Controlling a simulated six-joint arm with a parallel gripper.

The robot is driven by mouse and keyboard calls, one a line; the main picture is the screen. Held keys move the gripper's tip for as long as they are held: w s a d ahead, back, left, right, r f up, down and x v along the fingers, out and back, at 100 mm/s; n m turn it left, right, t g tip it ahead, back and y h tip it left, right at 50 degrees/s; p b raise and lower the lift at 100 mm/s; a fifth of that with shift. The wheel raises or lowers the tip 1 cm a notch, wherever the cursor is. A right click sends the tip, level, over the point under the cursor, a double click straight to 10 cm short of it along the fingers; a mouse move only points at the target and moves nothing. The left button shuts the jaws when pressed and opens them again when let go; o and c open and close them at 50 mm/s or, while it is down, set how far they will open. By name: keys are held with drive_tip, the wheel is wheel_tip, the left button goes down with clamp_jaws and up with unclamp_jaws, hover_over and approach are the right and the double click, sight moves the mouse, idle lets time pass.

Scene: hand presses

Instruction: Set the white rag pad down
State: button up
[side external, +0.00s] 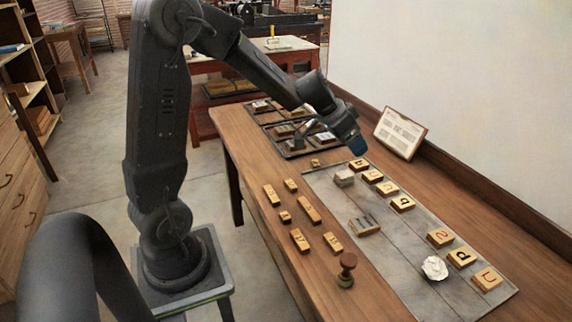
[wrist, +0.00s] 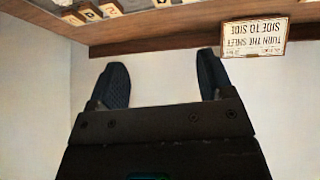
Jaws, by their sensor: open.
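A crumpled white rag pad (side external: 435,268) rests on the near part of the grey slab (side external: 405,262), beside letter blocks. It does not show in the wrist view. My gripper (side external: 335,140) is above the far end of the bench, well away from the pad. In the wrist view my gripper (wrist: 163,80) has its two dark fingers wide apart with nothing between them.
Letter blocks (side external: 440,238) line the slab's right side, and several wooden blocks (side external: 309,209) lie to its left. A stamp with a knob handle (side external: 347,270) stands near the front edge. A sign (side external: 400,132) leans by the wall. Trays (side external: 290,132) sit at the far end.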

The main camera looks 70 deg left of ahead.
drive_tip(key=s+d+r+g, duration=0.1)
drive_tip(key=s+d+r, duration=0.6)
drive_tip(key=s+d, duration=0.4)
drive_tip(key=s+d+n+y, duration=0.1)
drive_tip(key=s+d, duration=0.1)
drive_tip(key=s, duration=1.1)
drive_tip(key=shift+s+y, duration=0.2)
drive_tip(key=shift+y, duration=0.2)
